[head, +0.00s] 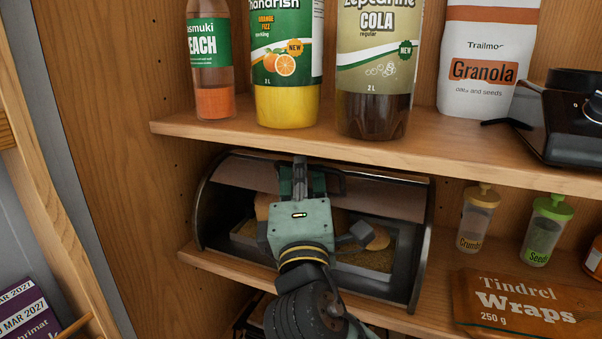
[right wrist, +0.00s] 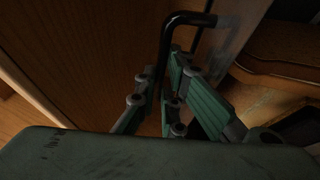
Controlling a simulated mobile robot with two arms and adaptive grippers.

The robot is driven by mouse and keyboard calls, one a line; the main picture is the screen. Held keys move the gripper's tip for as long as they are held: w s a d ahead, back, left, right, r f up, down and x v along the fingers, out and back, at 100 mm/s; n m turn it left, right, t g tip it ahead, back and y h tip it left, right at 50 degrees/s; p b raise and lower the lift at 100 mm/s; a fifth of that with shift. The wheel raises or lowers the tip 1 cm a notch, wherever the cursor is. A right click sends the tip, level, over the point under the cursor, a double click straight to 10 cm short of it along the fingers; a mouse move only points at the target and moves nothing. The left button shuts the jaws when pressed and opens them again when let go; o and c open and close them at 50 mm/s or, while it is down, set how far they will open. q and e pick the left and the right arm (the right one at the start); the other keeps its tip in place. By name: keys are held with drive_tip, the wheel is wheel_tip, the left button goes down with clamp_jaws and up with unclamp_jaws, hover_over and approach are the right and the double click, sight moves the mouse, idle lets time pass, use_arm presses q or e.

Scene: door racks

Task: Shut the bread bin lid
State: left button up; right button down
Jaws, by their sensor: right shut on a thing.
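The bread bin (head: 424,255) stands on the lower shelf in the head view. It has a dark frame, and its brown lid (head: 385,197) is raised, leaving the front open below it. Bread (head: 380,238) shows inside, partly hidden by my right arm. My right gripper (head: 299,170) is in front of the lid, shut on the dark lid handle (head: 337,181). In the right wrist view the black handle (right wrist: 187,18) runs down between the green fingers of my right gripper (right wrist: 172,75). My left gripper is not in view.
The upper shelf (head: 270,138) lies just above the bin and holds bottles and a granola pack (head: 485,70). Right of the bin are a crumbs jar (head: 477,222), a seeds jar (head: 545,232) and a wraps pack (head: 525,308). A wooden side panel (head: 110,150) is at left.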

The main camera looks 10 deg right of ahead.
idle(0.4)
drive_tip(key=c, duration=2.2)
unclamp_jaws()
drive_tip(key=shift+w, duration=0.1)
drive_tip(key=shift+o, duration=0.2)
drive_tip(key=v, duration=1.2)
drive_tip(key=shift+w, duration=0.1)
